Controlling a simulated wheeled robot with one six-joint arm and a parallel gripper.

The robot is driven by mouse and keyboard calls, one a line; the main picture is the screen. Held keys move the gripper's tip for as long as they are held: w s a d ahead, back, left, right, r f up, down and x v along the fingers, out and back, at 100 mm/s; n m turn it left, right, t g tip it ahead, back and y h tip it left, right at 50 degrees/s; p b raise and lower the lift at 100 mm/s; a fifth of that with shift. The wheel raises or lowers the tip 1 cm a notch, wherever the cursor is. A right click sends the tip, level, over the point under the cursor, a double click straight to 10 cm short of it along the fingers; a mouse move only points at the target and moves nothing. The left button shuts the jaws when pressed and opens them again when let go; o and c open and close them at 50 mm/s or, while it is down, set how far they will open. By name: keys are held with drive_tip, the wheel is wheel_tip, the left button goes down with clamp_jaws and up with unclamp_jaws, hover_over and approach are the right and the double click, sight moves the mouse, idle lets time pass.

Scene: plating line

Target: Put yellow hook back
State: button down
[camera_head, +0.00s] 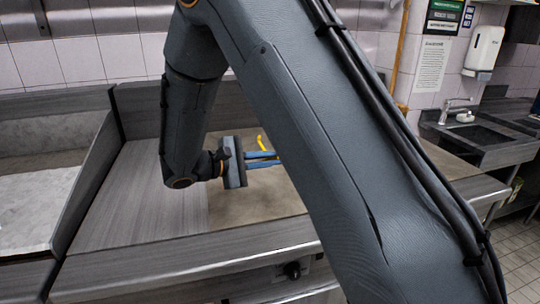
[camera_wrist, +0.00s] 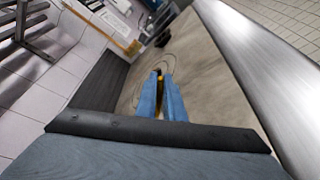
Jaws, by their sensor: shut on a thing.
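The yellow hook (camera_head: 262,143) shows in the head view as a small bent yellow piece just above the blue fingers of my gripper (camera_head: 276,158). In the wrist view the two blue fingers of my gripper (camera_wrist: 160,78) are closed together around the yellow hook (camera_wrist: 159,84), with yellow showing between them. The finger ends in the head view are partly hidden behind my arm. The hook is over the brownish-grey worktop (camera_head: 243,208); I cannot tell whether it touches it.
Thin dark curved lines lie on the worktop beyond the fingers, near a small dark object (camera_wrist: 162,40). A grey-white basin (camera_head: 40,190) is at the left. A sink (camera_head: 482,138) and soap dispenser (camera_head: 484,50) are at the right. The near left worktop is clear.

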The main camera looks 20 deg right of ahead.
drive_tip(key=shift+f+b, duration=2.9)
drive_tip(key=shift+f, duration=2.15)
drive_tip(key=shift+s, duration=0.1)
drive_tip(key=c, duration=1.8)
unclamp_jaws()
drive_tip(key=shift+f, duration=0.1)
drive_tip(key=shift+a, duration=0.1)
drive_tip(key=b+v, duration=0.1)
drive_tip(key=v, duration=0.6)
drive_tip(key=shift+s+a, duration=0.15)
drive_tip(key=shift+a, duration=0.2)
